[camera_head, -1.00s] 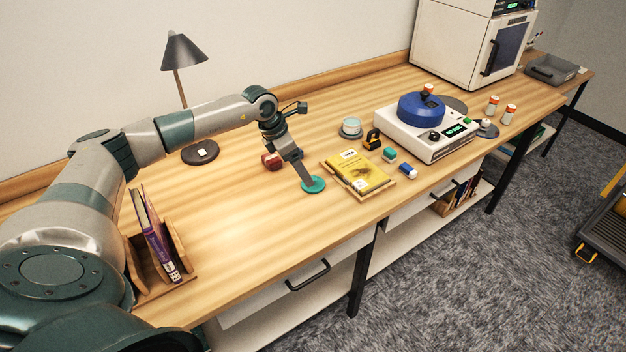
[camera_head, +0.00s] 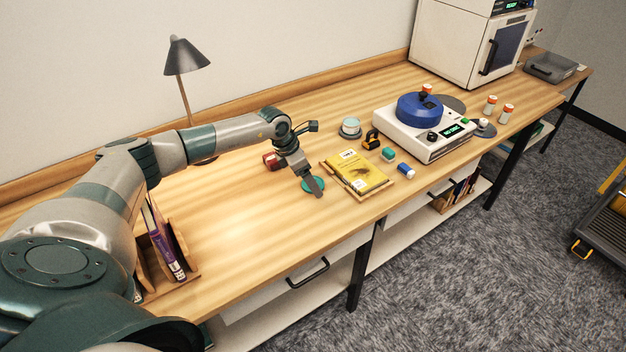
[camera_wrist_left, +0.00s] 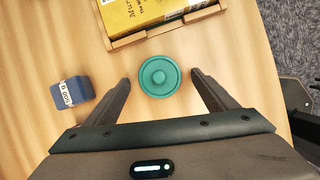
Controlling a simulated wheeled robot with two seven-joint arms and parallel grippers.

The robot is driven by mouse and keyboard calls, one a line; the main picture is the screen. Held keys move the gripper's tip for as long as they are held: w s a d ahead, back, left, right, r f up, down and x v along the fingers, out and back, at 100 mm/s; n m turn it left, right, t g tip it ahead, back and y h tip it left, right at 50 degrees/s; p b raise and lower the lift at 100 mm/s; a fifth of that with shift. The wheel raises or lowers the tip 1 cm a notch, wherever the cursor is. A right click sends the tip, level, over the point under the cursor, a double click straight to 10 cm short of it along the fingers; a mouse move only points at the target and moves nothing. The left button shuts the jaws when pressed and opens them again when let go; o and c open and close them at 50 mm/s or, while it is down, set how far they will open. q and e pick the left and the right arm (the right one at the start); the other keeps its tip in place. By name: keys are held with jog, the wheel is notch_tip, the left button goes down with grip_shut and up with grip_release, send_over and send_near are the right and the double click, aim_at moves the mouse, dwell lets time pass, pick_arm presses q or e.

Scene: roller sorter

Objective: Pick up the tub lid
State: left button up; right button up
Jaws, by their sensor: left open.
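In the left wrist view the tub lid (camera_wrist_left: 159,77) sits centred just beyond and between my fingertips. My left gripper (camera_head: 316,188) is above the lid, pointing down, and partly hides it in the head view. In the wrist view the left gripper (camera_wrist_left: 160,80) has its two fingers wide apart, with nothing between them held. My right gripper is not in view.
A yellow book in a wooden tray (camera_head: 358,174) lies right of the lid. A small red block (camera_head: 272,161) is behind my gripper; a blue labelled block (camera_wrist_left: 73,92) shows in the wrist view. A white device with a blue top (camera_head: 424,130) stands further right.

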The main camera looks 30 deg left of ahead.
pick_arm(q)
jog(key=shift+f, duration=0.15)
dwell(0.3)
jog(key=c, duration=1.1)
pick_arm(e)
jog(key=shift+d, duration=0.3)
